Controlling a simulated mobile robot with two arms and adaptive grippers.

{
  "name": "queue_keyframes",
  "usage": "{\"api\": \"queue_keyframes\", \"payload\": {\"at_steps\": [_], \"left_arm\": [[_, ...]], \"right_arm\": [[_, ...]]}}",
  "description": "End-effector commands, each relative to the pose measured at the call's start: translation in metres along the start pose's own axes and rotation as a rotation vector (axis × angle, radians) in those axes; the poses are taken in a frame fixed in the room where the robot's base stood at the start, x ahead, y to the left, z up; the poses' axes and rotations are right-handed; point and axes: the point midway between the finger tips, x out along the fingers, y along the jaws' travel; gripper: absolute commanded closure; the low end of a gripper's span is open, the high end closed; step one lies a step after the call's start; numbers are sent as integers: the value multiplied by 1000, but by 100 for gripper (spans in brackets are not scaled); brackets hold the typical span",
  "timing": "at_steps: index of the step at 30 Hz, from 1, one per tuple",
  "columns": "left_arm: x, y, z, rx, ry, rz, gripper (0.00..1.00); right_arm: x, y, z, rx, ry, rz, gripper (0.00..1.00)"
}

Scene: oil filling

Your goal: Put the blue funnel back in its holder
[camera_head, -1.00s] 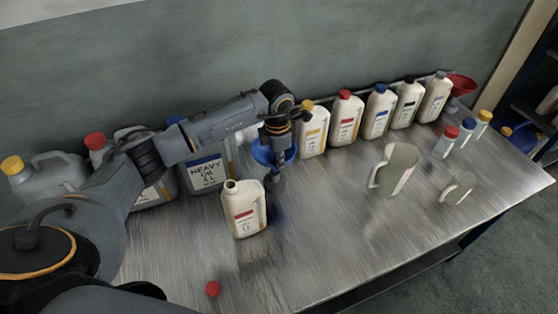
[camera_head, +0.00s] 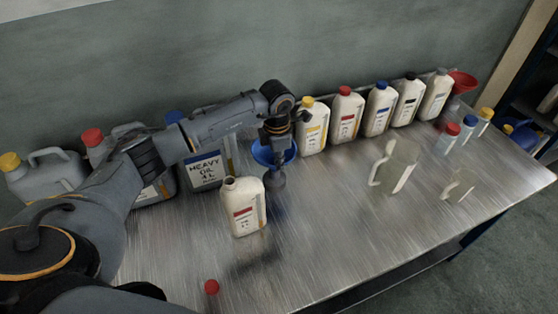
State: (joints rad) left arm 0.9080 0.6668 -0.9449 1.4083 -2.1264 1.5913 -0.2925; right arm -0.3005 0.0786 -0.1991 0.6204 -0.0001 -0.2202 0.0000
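The blue funnel (camera_head: 263,152) is at the back of the metal table, left of the row of bottles, with its wide mouth up. My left gripper (camera_head: 279,150) reaches it from above and appears shut on its rim; the fingertips are partly hidden in the bowl. A grey, cup-like shape (camera_head: 278,178) is directly under the funnel; I cannot tell if it is the holder or how deep the spout sits in it. My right gripper is not in view.
An uncapped white bottle (camera_head: 243,207) stands just in front-left of the funnel. A red cap (camera_head: 211,287) lies near the front. Grey canisters (camera_head: 205,171) stand behind left. Clear jugs (camera_head: 394,167) and a red funnel (camera_head: 462,82) are to the right. The middle front is clear.

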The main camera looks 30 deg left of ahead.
Motion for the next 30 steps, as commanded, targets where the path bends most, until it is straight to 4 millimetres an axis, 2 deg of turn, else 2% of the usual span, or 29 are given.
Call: {"api": "queue_keyframes", "payload": {"at_steps": [21,29,30], "left_arm": [[17,0,-1,0,0,0,100],[17,0,-1,0,0,0,100],[17,0,-1,0,0,0,94]], "right_arm": [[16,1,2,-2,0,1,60],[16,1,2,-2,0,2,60],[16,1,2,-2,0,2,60]]}}
